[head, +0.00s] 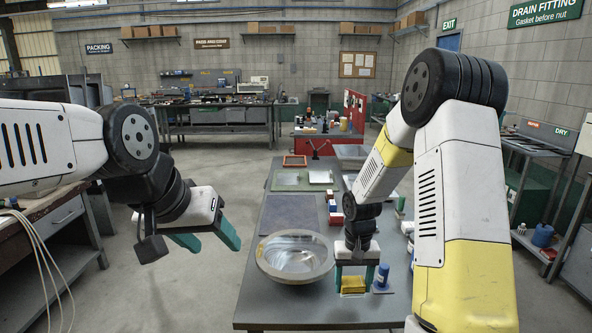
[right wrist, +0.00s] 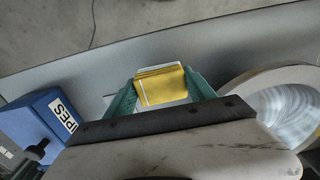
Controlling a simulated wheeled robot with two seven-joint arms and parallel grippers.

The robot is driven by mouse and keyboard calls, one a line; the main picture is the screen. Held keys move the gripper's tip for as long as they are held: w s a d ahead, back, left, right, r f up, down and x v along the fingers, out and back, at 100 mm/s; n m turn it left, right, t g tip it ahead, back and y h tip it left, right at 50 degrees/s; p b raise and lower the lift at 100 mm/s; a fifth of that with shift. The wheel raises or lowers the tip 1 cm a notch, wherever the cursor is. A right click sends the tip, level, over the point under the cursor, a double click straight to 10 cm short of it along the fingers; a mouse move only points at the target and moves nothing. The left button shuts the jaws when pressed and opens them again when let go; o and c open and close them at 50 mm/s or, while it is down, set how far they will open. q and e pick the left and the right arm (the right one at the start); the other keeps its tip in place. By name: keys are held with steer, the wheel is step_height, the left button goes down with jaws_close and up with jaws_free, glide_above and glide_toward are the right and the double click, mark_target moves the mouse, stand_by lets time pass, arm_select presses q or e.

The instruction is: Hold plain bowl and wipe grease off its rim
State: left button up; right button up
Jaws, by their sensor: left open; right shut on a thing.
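The plain bowl (head: 268,266) is wide, with a pale rim and a shiny, streaked inside. It sits upright on the grey bench, and part of it shows at the right in the right wrist view (right wrist: 285,108). I cannot make out grease on its rim. My right gripper (head: 356,284) is shut on a yellow folded cloth (right wrist: 161,86), just right of the bowl and apart from it. I cannot tell if the cloth touches the bench. My left gripper (head: 205,240) is open and empty, left of the bowl and clear of the bench.
A blue box marked WIPES (right wrist: 42,128) stands beside my right gripper; a blue item also shows there in the head view (head: 382,276). The grey bench (head: 290,316) is bare in front of the bowl. A dark mat (head: 292,215) and small blocks (head: 335,210) lie behind it.

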steer(key=shift+r, duration=0.1)
arm_select(q)
steer(key=shift+o, duration=1)
steer(key=w+d+f+n+g+h, duration=0.4)
steer(key=w+d+n+h, duration=0.2)
steer(key=d+n, duration=0.4)
steer(key=w+d+f+n+t+h, duration=0.2)
steer(key=w+n+t+h, duration=0.15)
steer(key=w+n, duration=0.9)
steer(key=s+x, duration=0.1)
steer(key=x, duration=1)
steer(key=shift+d+g+h, duration=0.2)
steer(key=shift+g+h, duration=0.15)
arm_select(e)
steer(key=w+a+r+n, duration=0.1)
steer(key=a+r, duration=0.3)
steer(key=r, duration=0.4)
steer(key=w+a+r+n, duration=0.1)
steer(key=a+r+n, duration=0.2)
steer(key=r, duration=0.6)
steer(key=shift+w+a+n, duration=0.15)
steer(key=shift+a+n, duration=0.15)
steer(key=shift+a, duration=0.5)
arm_select(q)
steer(key=shift+s+n, duration=0.1)
steer(key=shift+n, duration=0.15)
arm_select(e)
steer(key=shift+r, duration=0.1)
